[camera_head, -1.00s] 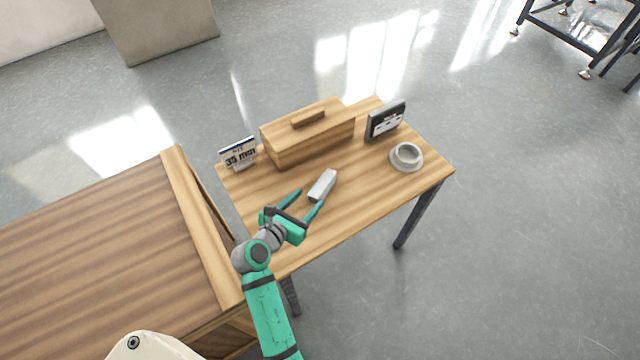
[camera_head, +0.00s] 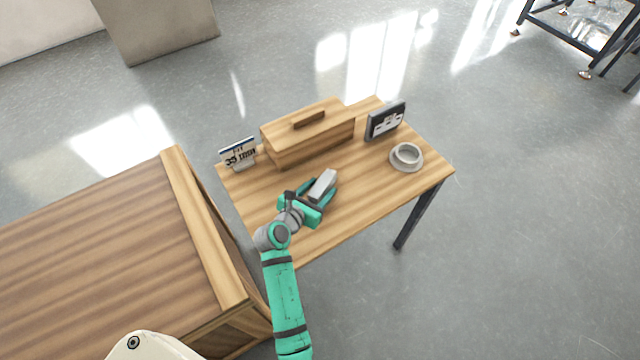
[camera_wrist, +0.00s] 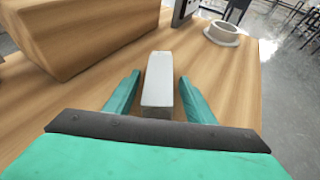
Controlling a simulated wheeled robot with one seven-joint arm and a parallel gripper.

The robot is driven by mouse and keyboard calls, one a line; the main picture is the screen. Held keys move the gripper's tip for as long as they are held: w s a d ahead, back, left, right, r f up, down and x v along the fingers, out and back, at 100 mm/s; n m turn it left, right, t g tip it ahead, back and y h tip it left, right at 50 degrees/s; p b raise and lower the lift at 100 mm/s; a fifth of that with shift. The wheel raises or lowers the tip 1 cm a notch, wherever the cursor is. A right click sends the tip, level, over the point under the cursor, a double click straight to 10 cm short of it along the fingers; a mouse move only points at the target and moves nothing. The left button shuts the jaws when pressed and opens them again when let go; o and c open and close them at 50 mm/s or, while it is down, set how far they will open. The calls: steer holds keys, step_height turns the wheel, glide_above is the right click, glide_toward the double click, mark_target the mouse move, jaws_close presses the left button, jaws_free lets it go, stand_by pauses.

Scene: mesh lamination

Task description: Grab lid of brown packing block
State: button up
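The brown wooden packing block (camera_head: 315,145) stands on the small table, with a darker bar handle (camera_head: 309,120) on top of its lid (camera_head: 335,109). Its side also shows at upper left in the wrist view (camera_wrist: 80,35). My gripper (camera_head: 318,188) is open in front of the block, low over the table. Its fingers (camera_wrist: 160,88) lie on either side of a pale grey bar (camera_wrist: 158,80), with a gap on both sides. The bar also shows in the head view (camera_head: 323,184), partly hidden by the gripper. The lid handle is out of the wrist view.
A "35 mm" sign (camera_head: 238,154) stands left of the packing block. A dark framed device (camera_head: 386,121) stands to its right, and a round grey cup-like part (camera_head: 406,157) sits near the right edge. A larger wooden table (camera_head: 100,260) adjoins at left. The table's front right is clear.

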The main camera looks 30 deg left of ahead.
steer(key=c, duration=1)
steer(key=shift+r, duration=0.15)
steer(key=shift+c, duration=0.2)
